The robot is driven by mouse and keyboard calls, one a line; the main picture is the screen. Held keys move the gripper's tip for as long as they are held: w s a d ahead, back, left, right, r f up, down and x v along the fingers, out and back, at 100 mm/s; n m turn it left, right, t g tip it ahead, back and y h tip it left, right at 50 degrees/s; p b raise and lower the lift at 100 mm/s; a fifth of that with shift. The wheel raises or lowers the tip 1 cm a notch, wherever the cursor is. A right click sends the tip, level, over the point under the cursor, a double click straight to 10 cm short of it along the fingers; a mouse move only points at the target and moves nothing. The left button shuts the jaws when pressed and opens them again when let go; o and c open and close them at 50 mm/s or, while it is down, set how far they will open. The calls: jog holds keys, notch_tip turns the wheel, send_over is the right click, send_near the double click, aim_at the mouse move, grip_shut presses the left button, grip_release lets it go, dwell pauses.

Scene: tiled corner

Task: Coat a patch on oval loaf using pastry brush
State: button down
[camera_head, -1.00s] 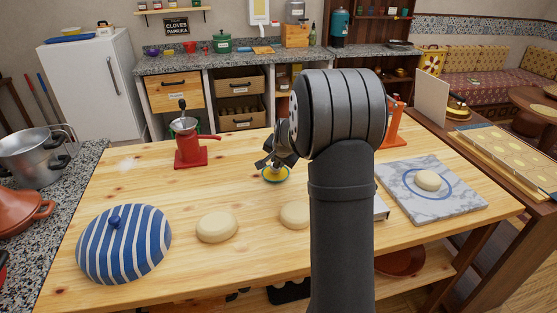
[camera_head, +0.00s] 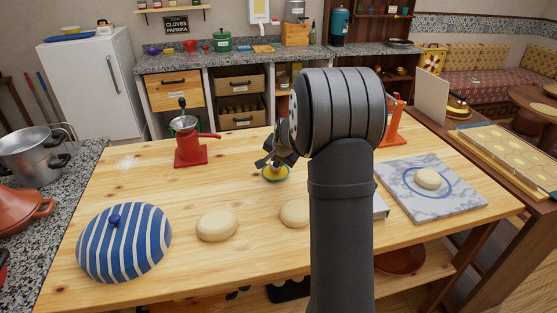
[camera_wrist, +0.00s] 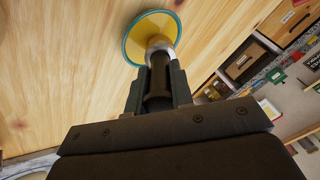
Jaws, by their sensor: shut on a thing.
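My gripper (camera_head: 273,161) is shut on the pastry brush (camera_wrist: 160,48), which points down. The brush has a dark handle and a pale metal collar, clearest in the wrist view between my fingers (camera_wrist: 157,92). Its bristle end is at a small teal-rimmed dish of yellow liquid (camera_head: 275,179); the dish also shows in the wrist view (camera_wrist: 131,43). A pale oval loaf (camera_head: 216,226) lies on the table at front left. Another pale loaf (camera_head: 294,213) lies nearer my arm, which may hide part of its right side.
A blue-striped dome (camera_head: 124,245) stands at front left, and a red grinder (camera_head: 191,150) behind. A marble board (camera_head: 447,203) on the right carries a round dough piece (camera_head: 428,180) within a blue ring. An orange stand (camera_head: 393,122) is behind my arm. Bare wood surrounds the loaves.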

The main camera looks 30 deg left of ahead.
jog(key=shift+f, duration=0.1)
jog(key=shift+r, duration=3.55)
